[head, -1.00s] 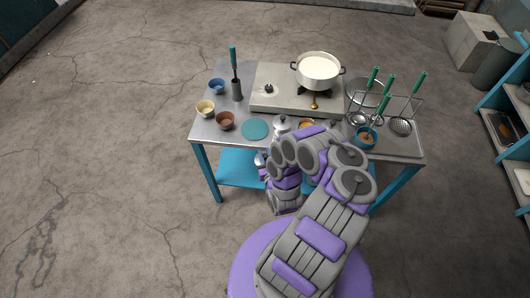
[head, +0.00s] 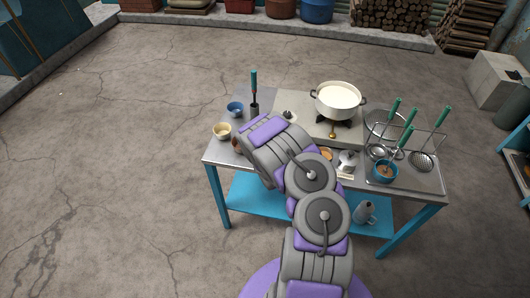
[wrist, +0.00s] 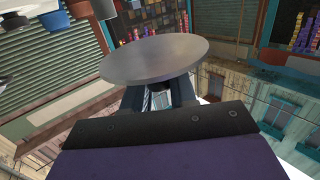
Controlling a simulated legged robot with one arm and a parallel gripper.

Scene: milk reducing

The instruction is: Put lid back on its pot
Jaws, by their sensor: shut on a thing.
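The white pot (head: 338,101), full of white liquid and without a lid on top, stands on the stove at the back of the table. In the wrist view a flat round grey disc, the lid (wrist: 170,58), is held at my gripper (wrist: 172,92). The fingers are shut on its underside, and the disc partly hides their tips. The lid is well clear of the white pot. In the head view my arm hides the gripper and the lid.
The stove plate (head: 290,101) has a knob at its left. A wire rack (head: 410,150) with green-handled ladles stands right of the pot. A blue bowl (head: 235,109) and a cream bowl (head: 222,131) are at left. A small silver vessel (head: 347,160) stands near the front edge.

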